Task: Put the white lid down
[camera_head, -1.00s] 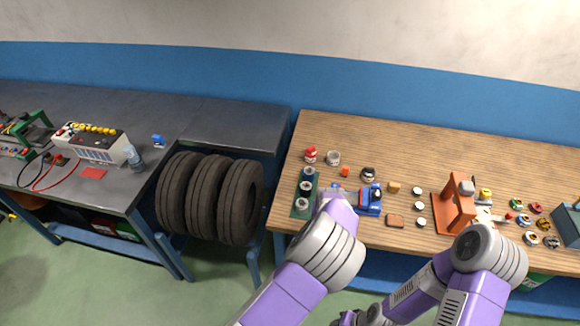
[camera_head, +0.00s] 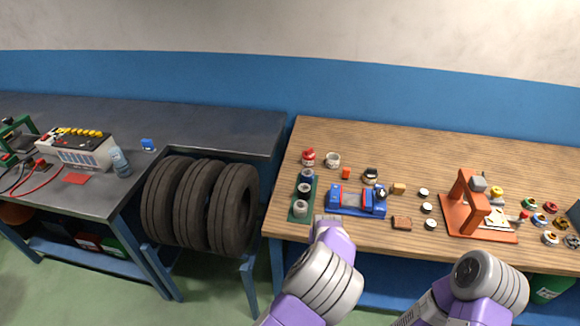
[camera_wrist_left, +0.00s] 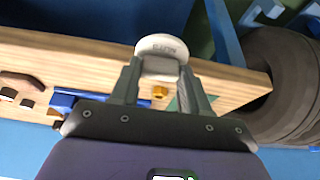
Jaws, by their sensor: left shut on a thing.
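The white lid (camera_wrist_left: 161,45), round with raised lettering, is held between the two fingers of my left gripper (camera_wrist_left: 160,68) in the left wrist view. It shows beyond the fingertips, over the wooden bench's edge area. In the head view my left gripper (camera_head: 326,222) is at the bench's front edge, just in front of the blue device and right of the green strip. The lid cannot be made out there. My right gripper is out of view; only my right arm shows at the lower right.
The wooden bench (camera_head: 420,150) bears a green strip with jars (camera_head: 300,213), a blue device (camera_head: 357,200), a red can (camera_head: 308,157), small white-topped discs (camera_head: 427,208) and an orange press (camera_head: 465,205). Tires (camera_head: 205,205) stand left of it. The bench's back strip is clear.

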